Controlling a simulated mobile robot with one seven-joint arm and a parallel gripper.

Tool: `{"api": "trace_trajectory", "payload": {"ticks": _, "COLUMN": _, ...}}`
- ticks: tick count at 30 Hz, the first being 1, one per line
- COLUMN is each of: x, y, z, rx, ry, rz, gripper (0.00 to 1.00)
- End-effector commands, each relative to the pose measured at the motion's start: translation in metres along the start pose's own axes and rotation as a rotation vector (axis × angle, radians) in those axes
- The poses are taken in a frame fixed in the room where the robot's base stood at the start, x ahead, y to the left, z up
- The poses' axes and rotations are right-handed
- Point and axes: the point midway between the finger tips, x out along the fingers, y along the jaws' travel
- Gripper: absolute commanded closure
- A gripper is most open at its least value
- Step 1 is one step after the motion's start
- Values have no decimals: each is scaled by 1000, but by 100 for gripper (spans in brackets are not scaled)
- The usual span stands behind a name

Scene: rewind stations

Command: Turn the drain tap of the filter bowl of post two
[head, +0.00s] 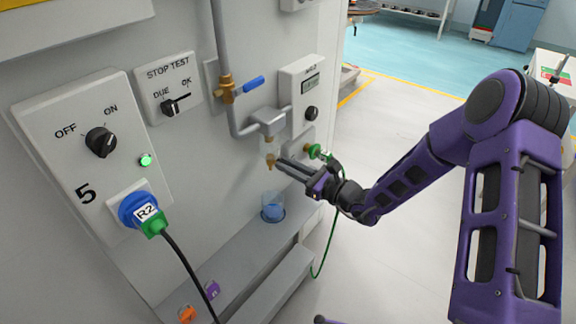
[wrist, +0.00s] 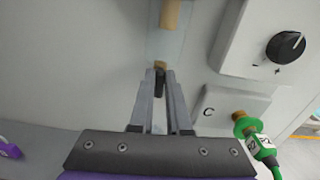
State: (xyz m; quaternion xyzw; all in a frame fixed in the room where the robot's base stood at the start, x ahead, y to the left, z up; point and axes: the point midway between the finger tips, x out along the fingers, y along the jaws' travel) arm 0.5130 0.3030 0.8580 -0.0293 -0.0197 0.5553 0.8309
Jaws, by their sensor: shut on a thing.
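The filter bowl (head: 267,146) is a clear cup under a grey block on the pipe. It also shows in the wrist view (wrist: 163,45). Its drain tap (head: 270,162) is a small brass fitting at the bottom of the bowl. In the wrist view the tap (wrist: 160,66) has a short dark lever between my fingertips. My gripper (head: 279,164) reaches in from the right and is shut on the tap's lever. The fingers (wrist: 160,82) hide part of the lever.
A clear beaker with blue liquid (head: 272,208) stands on the ledge below the tap. A brass valve with a blue handle (head: 240,88) is up on the pipe. A meter panel with a black knob (head: 311,112) and a green plug (head: 319,152) are close to the right.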

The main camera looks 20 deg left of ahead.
Motion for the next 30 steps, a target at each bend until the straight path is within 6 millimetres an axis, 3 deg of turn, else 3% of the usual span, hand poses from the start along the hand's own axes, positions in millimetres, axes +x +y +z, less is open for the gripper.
{"api": "trace_trajectory", "payload": {"ticks": 11, "x": 0, "y": 2, "z": -1, "rx": -117, "ry": 1, "rz": 0, "gripper": 100}}
{"api": "trace_trajectory", "payload": {"ticks": 30, "x": 0, "y": 7, "z": -3, "rx": -696, "ry": 1, "rz": 1, "gripper": 100}}
